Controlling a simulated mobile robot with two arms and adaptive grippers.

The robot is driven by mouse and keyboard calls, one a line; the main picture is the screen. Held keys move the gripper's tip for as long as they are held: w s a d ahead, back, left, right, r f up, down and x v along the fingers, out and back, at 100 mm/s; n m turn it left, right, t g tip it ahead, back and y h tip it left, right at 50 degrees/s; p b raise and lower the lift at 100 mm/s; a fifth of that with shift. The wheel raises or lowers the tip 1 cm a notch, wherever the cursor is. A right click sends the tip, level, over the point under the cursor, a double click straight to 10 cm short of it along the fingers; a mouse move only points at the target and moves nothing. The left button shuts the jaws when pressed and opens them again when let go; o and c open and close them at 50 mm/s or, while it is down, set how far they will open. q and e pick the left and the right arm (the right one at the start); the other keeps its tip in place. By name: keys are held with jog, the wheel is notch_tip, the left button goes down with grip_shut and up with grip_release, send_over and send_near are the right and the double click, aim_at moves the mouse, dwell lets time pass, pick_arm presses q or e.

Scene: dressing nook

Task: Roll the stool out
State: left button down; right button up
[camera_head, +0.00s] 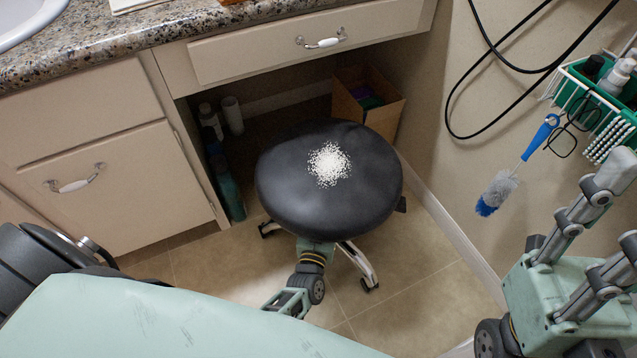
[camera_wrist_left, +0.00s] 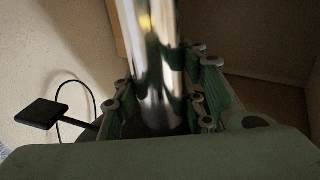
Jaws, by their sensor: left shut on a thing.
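The stool (camera_head: 300,195) has a round black seat with a white speckled patch on top and chrome legs on casters. It stands upright on the tiled floor in front of the knee space under the counter, its back edge reaching toward the opening. My left gripper (camera_head: 316,252) reaches in low under the seat's front edge; its fingertips are hidden there. In the left wrist view my left gripper (camera_wrist_left: 160,98) is shut around the stool's shiny chrome column (camera_wrist_left: 152,60). My right gripper (camera_head: 622,208) is at the right edge, fingers spread apart, empty and away from the stool.
A cardboard box (camera_head: 388,118) and several bottles (camera_head: 232,115) stand in the knee space behind the stool. A cabinet (camera_head: 115,190) is on the left. On the right wall hang a black cable (camera_head: 450,105), a brush (camera_head: 505,185) and a green caddy (camera_head: 590,95). Floor right of the stool is clear.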

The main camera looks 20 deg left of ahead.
pick_arm(q)
jog(key=shift+s+d, duration=1)
jog(key=shift+d, duration=0.25)
jog(key=c, duration=1.1)
grip_release()
jog(key=shift+s, duration=0.1)
